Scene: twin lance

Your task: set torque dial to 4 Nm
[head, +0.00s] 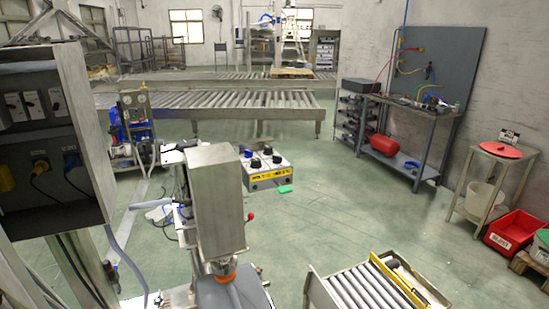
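A grey control box (270,180) with a yellow label strip stands beyond the metal column, near the middle of the view. The knobs are too small for me to read any marks or settings, and I cannot tell which one is the torque dial. I cannot make out my gripper; white and dark parts (165,157) show partly behind the column, but I cannot tell what they are.
A tall metal column (216,195) stands in the near centre. An electrical cabinet (45,140) is at the left. A short roller conveyor (368,290) is at the lower right; a workbench (410,108) stands at the right wall.

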